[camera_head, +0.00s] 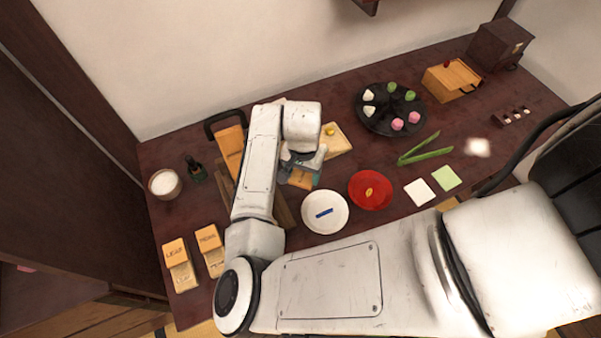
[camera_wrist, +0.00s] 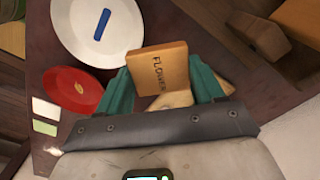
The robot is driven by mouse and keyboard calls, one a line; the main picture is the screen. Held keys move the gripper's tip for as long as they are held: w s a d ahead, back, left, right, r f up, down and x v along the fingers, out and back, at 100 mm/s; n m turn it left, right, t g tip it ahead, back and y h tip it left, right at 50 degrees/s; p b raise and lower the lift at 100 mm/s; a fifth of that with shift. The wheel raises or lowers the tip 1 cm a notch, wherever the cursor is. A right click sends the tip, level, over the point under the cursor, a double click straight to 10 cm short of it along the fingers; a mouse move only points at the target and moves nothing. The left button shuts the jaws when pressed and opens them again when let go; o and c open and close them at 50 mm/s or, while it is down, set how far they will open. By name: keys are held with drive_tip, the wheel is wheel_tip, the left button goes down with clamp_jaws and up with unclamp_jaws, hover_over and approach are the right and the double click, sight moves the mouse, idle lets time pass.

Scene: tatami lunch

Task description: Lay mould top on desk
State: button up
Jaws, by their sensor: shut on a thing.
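My gripper (camera_wrist: 162,76) has its two teal fingers closed on a flat wooden mould top marked "FLOWER" (camera_wrist: 158,68). A paler wooden piece (camera_wrist: 178,98) shows just below the top between the fingers; I cannot tell whether it is part of it. In the head view, my gripper (camera_head: 303,165) is over the dark red-brown desk (camera_head: 350,222), behind the white plate, with the wooden top (camera_head: 299,180) partly hidden under it. I cannot tell whether the top touches the desk.
The white plate (camera_head: 342,214) with a blue strip and the red plate (camera_head: 357,202) are close in front. A black round tray (camera_head: 375,125) holds several sweets. Green tongs (camera_head: 425,155) lie right.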

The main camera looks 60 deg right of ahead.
sight(300, 178)
drive_tip(key=f, duration=0.1)
drive_tip(key=w+d, duration=0.1)
drive_tip(key=f, duration=0.1)
drive_tip(key=shift+w+d+f, duration=0.25)
drive_tip(key=shift+d+f, duration=0.05)
drive_tip(key=shift+f, duration=0.05)
drive_tip(key=shift+w+f, duration=0.1)
drive_tip(key=shift+f, duration=1.55)
drive_tip(key=shift+f, duration=0.4)
drive_tip(key=shift+f, duration=0.2)
drive_tip(key=o, duration=1)
